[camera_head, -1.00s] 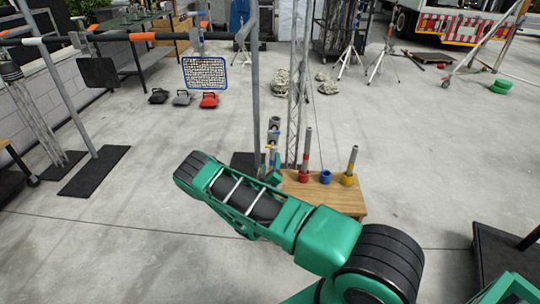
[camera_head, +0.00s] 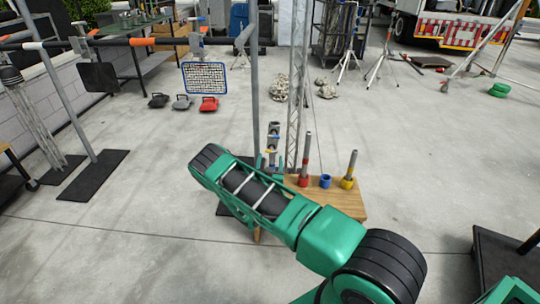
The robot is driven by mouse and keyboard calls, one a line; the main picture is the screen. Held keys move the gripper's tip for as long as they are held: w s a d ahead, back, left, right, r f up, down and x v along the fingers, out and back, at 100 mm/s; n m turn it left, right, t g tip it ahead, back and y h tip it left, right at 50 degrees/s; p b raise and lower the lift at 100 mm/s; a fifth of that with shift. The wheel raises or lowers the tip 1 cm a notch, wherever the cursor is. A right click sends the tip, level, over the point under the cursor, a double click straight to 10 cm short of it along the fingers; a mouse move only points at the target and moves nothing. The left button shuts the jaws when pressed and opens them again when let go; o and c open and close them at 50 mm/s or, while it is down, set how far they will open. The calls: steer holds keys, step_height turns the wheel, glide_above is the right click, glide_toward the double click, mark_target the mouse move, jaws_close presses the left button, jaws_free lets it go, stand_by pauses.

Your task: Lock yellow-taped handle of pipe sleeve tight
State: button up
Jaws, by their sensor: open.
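A grey pipe sleeve (camera_head: 273,131) is on or beside the upright grey pole, just left of the wooden table. Small blue and yellow marks show on it; the yellow-taped handle (camera_head: 271,152) looks like the lower one, but is too small to tell its position. My green arm crosses the middle of the view in front of the pole. A small green part of my gripper (camera_head: 261,163) shows just below and left of the yellow mark. My gripper is open; its fingers are mostly hidden behind my arm. I cannot tell whether it touches the handle.
A wooden table (camera_head: 340,197) holds a red-banded pipe (camera_head: 306,160), a blue ring (camera_head: 325,181) and a yellow-banded pipe (camera_head: 349,170). A lattice truss (camera_head: 297,90) stands behind. A framed net (camera_head: 206,78) hangs at upper left. Open concrete floor lies to the right.

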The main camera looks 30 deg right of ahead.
mark_target(271, 152)
steer(key=x, duration=0.6)
steer(key=c, duration=1.1)
steer(key=shift+o, duration=0.2)
